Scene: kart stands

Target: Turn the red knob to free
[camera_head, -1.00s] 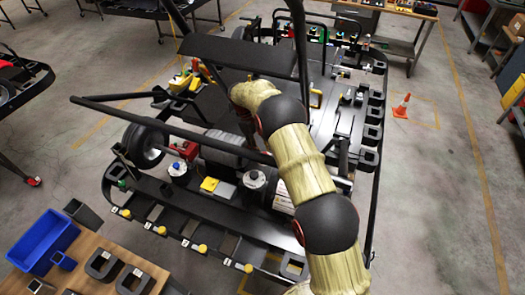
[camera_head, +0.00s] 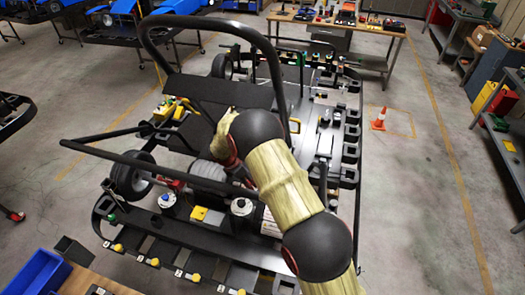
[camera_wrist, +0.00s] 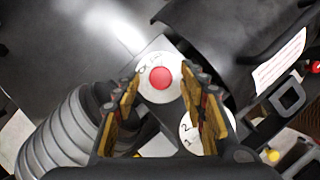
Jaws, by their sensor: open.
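In the wrist view, a round red knob (camera_wrist: 160,78) sits at the centre of a white dial plate (camera_wrist: 147,64) with small dark markings, too small to read. My gripper (camera_wrist: 161,84) is open, its two yellow-padded fingers to the left and right of the knob in the picture. Nothing is held between them. I cannot tell how far the tips are from the knob or whether they touch it. In the camera_head view, my arm reaches down over the black kart frame (camera_head: 220,92), and the gripper and red knob are mostly hidden behind it.
A second white dial (camera_wrist: 196,128) with the figures 1 and 2 lies beside the right finger. A grey ribbed cylinder (camera_wrist: 62,135) is close on the left. Black bars of the kart frame surround the arm. An orange cone (camera_head: 379,120) stands on open floor at right.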

